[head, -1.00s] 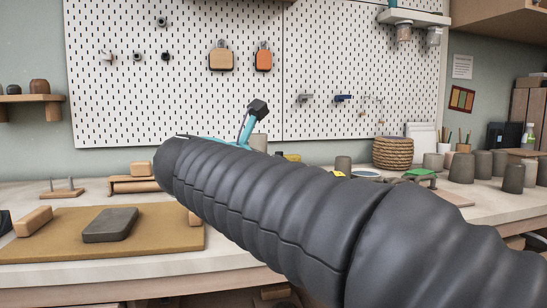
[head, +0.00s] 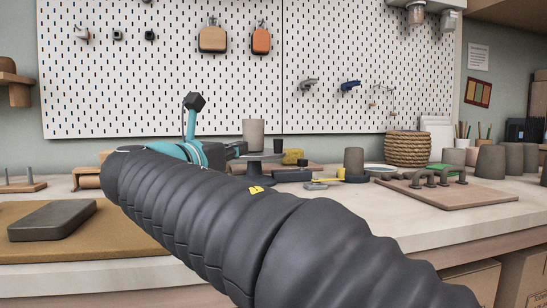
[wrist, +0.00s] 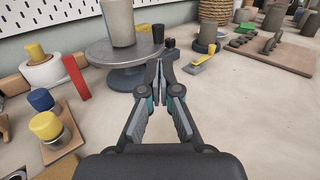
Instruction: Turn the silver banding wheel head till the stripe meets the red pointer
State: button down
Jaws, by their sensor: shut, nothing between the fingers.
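The silver banding wheel (wrist: 122,54) stands left of centre in the wrist view, with a grey clay pot (wrist: 117,22) on its round head. It also shows in the head view (head: 266,157), partly behind my arm. The red pointer (wrist: 76,78) stands upright at the left of the wheel, a little apart from its rim. I cannot make out the stripe on the head. My gripper (wrist: 158,68) is shut and empty, its fingertips close to the right edge of the wheel head; I cannot tell whether they touch it.
A small dark cup (wrist: 158,33) stands behind the fingers. A rack board (wrist: 272,54) lies at right. The near right tabletop is clear.

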jog(key=f, duration=0.1)
send_near(278, 142)
jog(key=x, duration=0.7)
jog(key=shift+w+a+b, duration=0.1)
jog(key=shift+b, duration=0.3)
jog(key=shift+w+r, duration=0.1)
jog(key=shift+w+d+r+p, duration=0.15)
jog(key=shift+w+d+p, duration=0.35)
jog(key=shift+p, duration=0.35)
jog(key=shift+w+d, duration=0.1)
jog(key=shift+w, duration=0.05)
jog(key=shift+f, duration=0.2)
